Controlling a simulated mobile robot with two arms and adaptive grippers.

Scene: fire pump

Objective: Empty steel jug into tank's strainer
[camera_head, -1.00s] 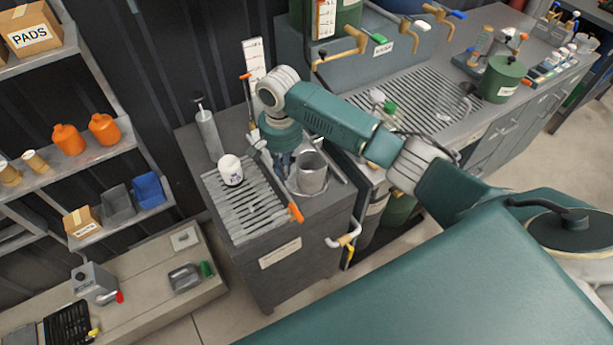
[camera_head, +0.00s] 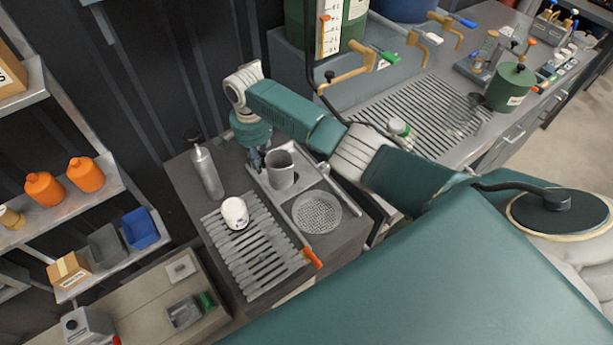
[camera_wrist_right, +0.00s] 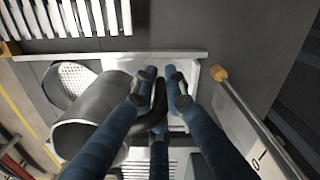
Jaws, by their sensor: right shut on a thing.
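The steel jug (camera_head: 281,170) is a grey metal cup, looking close to upright in the head view. My right gripper (camera_head: 257,158) is shut on its handle from the left. In the right wrist view the jug (camera_wrist_right: 92,118) is beside my gripper (camera_wrist_right: 160,88), with fingers around the dark handle. The tank's round perforated strainer (camera_head: 317,212) is uncovered, in front and to the right of the jug; it also shows in the right wrist view (camera_wrist_right: 72,76). I cannot tell whether the jug touches the pale tray (camera_head: 262,183) below it. Jug contents are hidden. My left gripper is not in view.
A slatted rack (camera_head: 250,262) with a white jar (camera_head: 235,213) lies left of the strainer. A grey cylinder with a black knob (camera_head: 207,172) stands behind it. An orange-handled tool (camera_head: 312,257) lies along the rack's edge. Taps (camera_head: 358,73) overhang the counter at the back.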

